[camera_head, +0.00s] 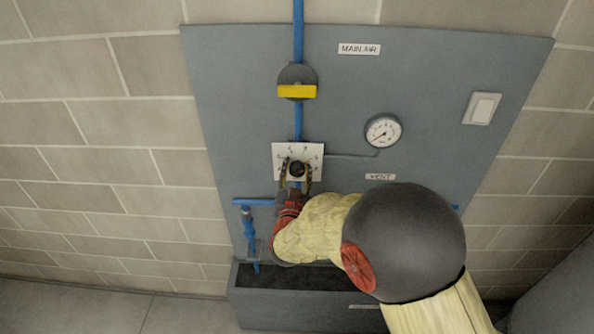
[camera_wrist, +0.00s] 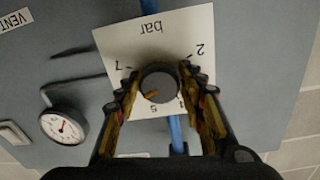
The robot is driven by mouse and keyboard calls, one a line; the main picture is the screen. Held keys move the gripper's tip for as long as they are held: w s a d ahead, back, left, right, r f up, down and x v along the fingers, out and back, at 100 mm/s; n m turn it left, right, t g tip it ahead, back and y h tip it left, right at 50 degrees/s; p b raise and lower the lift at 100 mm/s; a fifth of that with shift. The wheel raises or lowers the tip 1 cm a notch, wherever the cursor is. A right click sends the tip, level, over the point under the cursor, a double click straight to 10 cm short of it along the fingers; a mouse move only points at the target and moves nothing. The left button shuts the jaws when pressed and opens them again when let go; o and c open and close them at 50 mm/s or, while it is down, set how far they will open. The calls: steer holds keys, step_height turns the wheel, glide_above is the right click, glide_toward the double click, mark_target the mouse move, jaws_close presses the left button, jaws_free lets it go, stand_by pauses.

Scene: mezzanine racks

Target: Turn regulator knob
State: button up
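The regulator knob (camera_wrist: 160,80) is a round dark knob on a white dial plate (camera_wrist: 117,45) marked "bar" with numbers. Its orange pointer mark lies near the 5 in the wrist view. In the head view the knob (camera_head: 297,169) sits on the same plate (camera_head: 313,150), partly behind my fingers. My gripper (camera_wrist: 160,84) has one finger on each side of the knob, tips very close to its edges. I cannot tell whether they touch it. My gripper (camera_head: 297,174) also shows from behind at the plate in the head view.
A pressure gauge (camera_head: 382,131) and a white switch (camera_head: 482,108) are to the right.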

steer(key=c, duration=0.6)
steer(key=shift+c, duration=0.6)
steer(key=shift+n, duration=0.3)
steer(key=n, duration=0.2)
steer(key=shift+n, duration=0.4)
steer(key=n, duration=0.3)
steer(key=shift+n, duration=0.4)
steer(key=n, duration=0.5)
steer(key=shift+n, duration=0.3)
steer(key=n+p, duration=0.1)
steer(key=n, duration=0.4)
steer(key=shift+a+f+y, duration=0.1)
steer(key=shift+y, duration=0.2)
steer(key=shift+n, duration=0.3)
